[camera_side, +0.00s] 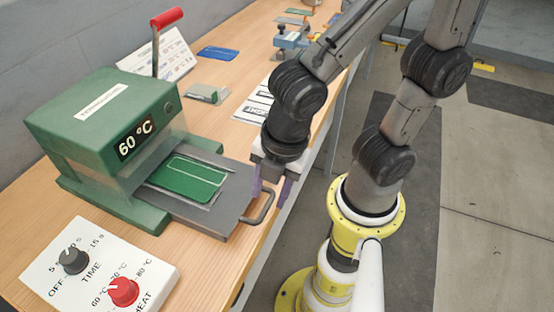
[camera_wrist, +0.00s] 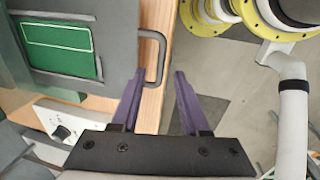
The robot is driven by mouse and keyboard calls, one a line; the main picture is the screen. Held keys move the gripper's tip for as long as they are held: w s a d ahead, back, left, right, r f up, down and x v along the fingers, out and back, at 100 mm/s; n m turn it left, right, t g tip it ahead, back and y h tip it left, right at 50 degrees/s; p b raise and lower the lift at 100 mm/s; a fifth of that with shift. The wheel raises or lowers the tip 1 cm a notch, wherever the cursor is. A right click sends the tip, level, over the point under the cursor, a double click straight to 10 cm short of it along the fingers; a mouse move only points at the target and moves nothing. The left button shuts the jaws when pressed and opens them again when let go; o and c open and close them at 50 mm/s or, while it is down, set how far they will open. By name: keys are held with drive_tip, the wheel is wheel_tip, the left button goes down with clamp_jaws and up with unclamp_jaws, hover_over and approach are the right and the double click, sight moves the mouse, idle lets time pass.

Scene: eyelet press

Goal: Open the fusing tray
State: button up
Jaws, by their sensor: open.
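The fusing tray (camera_side: 226,212) is a flat grey plate that sticks out of the front of the green press (camera_side: 95,125). A green card with a pale outline (camera_side: 187,177) lies on it; its rear end is under or close to the press head. In the wrist view the tray (camera_wrist: 115,50) is at upper left and the handle (camera_wrist: 162,55) lies between the fingertips in the picture. My gripper (camera_side: 270,190) is open, purple fingers pointing down at the handle; contact cannot be told.
A white control panel with a black time knob (camera_side: 73,260) and a red heat knob (camera_side: 123,291) sits at the front. The press has a red-tipped lever (camera_side: 166,18) raised. Printed sheets (camera_side: 254,106) and a blue card (camera_side: 217,54) lie farther back.

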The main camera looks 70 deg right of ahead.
wheel_tip(320, 180, up, 11)
drive_tip(key=s, duration=0.2)
drive_tip(key=shift+f, duration=0.2)
drive_tip(key=shift+w+d, duration=0.1)
drive_tip(key=w+d+f+m+t, duration=0.1)
drive_tip(key=d+m+t, duration=0.2)
drive_tip(key=d+m, duration=1.1)
drive_tip(key=m, duration=0.4)
drive_tip(key=shift+w+t, duration=0.2)
drive_tip(key=shift+t, duration=0.1)
